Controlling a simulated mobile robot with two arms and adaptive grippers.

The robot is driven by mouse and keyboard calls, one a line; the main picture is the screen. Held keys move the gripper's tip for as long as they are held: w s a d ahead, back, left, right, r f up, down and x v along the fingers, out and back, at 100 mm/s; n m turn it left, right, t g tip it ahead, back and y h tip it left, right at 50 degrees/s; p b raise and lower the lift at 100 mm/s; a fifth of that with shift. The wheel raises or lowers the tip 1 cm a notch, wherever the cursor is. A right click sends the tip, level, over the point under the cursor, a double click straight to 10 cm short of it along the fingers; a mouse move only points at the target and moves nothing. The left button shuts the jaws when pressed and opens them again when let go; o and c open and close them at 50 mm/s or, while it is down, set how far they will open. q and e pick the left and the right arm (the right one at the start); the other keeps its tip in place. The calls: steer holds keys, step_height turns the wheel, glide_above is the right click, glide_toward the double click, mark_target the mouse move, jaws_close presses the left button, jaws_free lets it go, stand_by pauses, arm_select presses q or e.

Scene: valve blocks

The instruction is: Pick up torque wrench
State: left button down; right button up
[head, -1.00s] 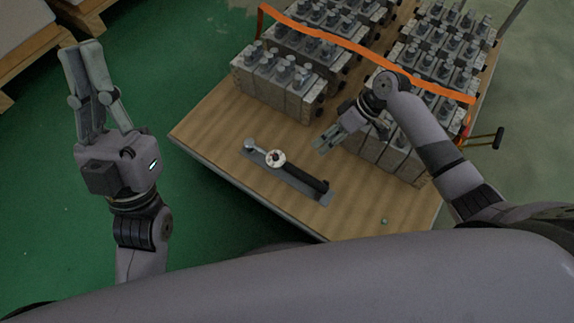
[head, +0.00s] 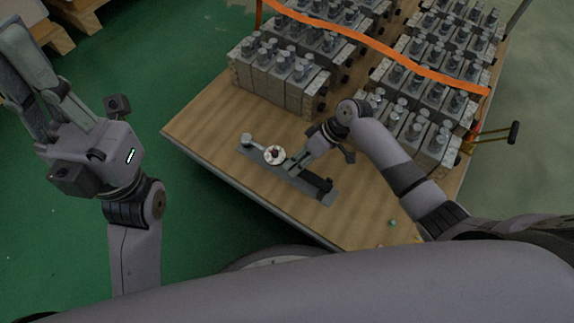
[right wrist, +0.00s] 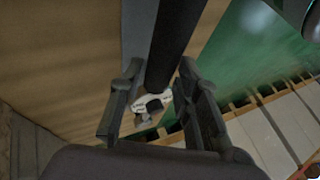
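The torque wrench (head: 274,155) has a round white dial, a metal head and a black handle. It lies on a grey strip (head: 328,197) on the wooden cart top. My right gripper (head: 297,162) is at the handle just right of the dial and hides part of it. In the right wrist view, its two fingers (right wrist: 162,75) are open, one on each side of the black handle (right wrist: 176,35). My left gripper (head: 30,75) is open and empty at the far left, over the green floor, away from the wrench.
Valve blocks (head: 270,82) stand in rows on the cart (head: 210,122) behind and to the right of the wrench. An orange strap (head: 360,38) crosses over them. Bare wood surrounds the wrench.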

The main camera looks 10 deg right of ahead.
steer(key=b+x, duration=0.1)
steer(key=x, duration=0.1)
steer(key=shift+a+f, duration=0.15)
steer(key=shift+f, duration=0.2)
steer(key=shift+r, duration=0.1)
steer(key=shift+c, duration=0.4)
jaws_close()
